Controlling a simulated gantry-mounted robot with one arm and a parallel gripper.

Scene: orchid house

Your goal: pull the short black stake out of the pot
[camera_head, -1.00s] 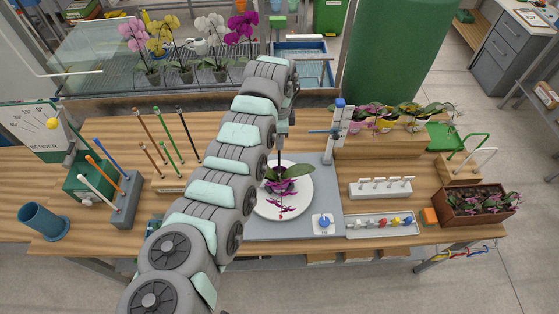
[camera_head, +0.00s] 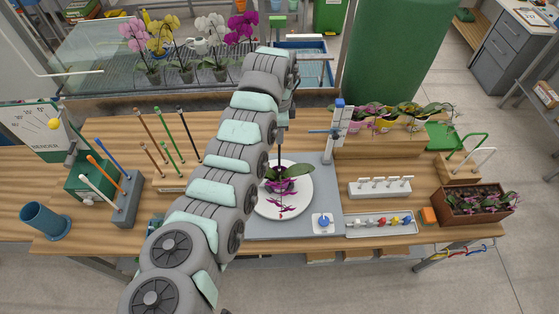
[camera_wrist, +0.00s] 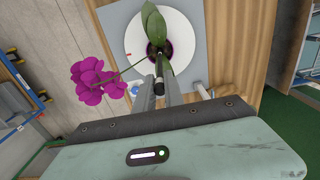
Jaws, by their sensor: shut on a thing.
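The potted orchid (camera_head: 285,178) has green leaves and purple flowers, and stands on a round white plate (camera_head: 262,207). In the wrist view its dark purple pot (camera_wrist: 151,50) shows under the leaves, and the purple flowers (camera_wrist: 95,82) hang to the left. My gripper (camera_wrist: 160,86) is over the pot, shut on the short black stake (camera_wrist: 159,88), whose top end points toward the wrist camera. In the head view the stake (camera_head: 280,155) is a thin dark line below my gripper (camera_head: 281,140). Leaves and fingers hide its lower end, so I cannot tell how deep it sits.
A post with a blue top (camera_head: 339,118) stands close right of my gripper. A white rack (camera_head: 380,188) and a tray of coloured clips (camera_head: 382,224) lie further right. A stake holder (camera_head: 127,200) and several upright stakes are on the left.

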